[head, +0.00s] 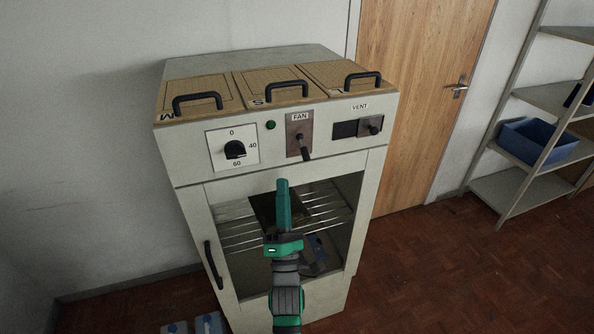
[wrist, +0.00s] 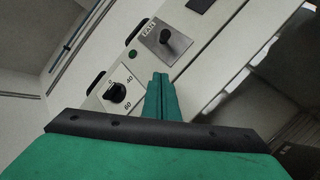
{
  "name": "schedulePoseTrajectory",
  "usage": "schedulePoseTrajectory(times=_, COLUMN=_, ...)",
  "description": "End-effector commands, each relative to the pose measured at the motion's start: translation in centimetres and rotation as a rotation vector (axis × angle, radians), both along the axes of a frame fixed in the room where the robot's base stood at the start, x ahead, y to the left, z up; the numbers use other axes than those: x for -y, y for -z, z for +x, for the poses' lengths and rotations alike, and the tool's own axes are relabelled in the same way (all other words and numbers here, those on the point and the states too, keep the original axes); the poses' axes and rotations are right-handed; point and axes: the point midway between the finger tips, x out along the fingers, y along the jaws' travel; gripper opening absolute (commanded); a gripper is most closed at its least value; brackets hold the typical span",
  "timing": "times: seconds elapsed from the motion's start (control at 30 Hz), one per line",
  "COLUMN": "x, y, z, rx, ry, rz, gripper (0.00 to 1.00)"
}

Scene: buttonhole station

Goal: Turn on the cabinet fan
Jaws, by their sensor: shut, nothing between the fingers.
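The cabinet (head: 190,160) stands in the middle of the head view. Its fan switch (head: 303,143) is a dark lever on a brownish plate under a FAN label, with the lever pointing down in the head view. The fan switch also shows in the wrist view (wrist: 166,38), above my fingertips. A green round lamp (head: 270,125) sits left of the plate; I cannot tell whether it is lit. My gripper (head: 282,184) is shut and empty, its green fingers pointing up below the fan switch, apart from it. In the wrist view the closed fingers (wrist: 160,78) lie between the dial and the fan switch.
A dial (head: 235,149) marked 0, 40 and 60 is left of the switch. A VENT slider (head: 370,125) is to its right. Three lids with black handles (head: 287,88) are on top. The glass door has a handle (head: 214,264). Shelves (head: 530,150) stand far right.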

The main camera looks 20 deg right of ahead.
Motion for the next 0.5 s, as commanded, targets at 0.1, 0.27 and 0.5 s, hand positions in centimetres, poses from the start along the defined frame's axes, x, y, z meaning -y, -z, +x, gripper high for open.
schedulePoseTrajectory(times=0.1, x=0.5, y=-1.1, z=1.0, rx=0.002, ry=0.005, rz=-0.001, gripper=0.0)
schedulePoseTrajectory(times=0.27, x=0.7, y=-2.1, z=2.2, rx=0.001, ry=0.003, rz=0.0, gripper=0.0)
schedulePoseTrajectory(times=0.5, x=1.8, y=-3.1, z=2.5, rx=0.001, ry=0.005, rz=-0.002, gripper=0.0)
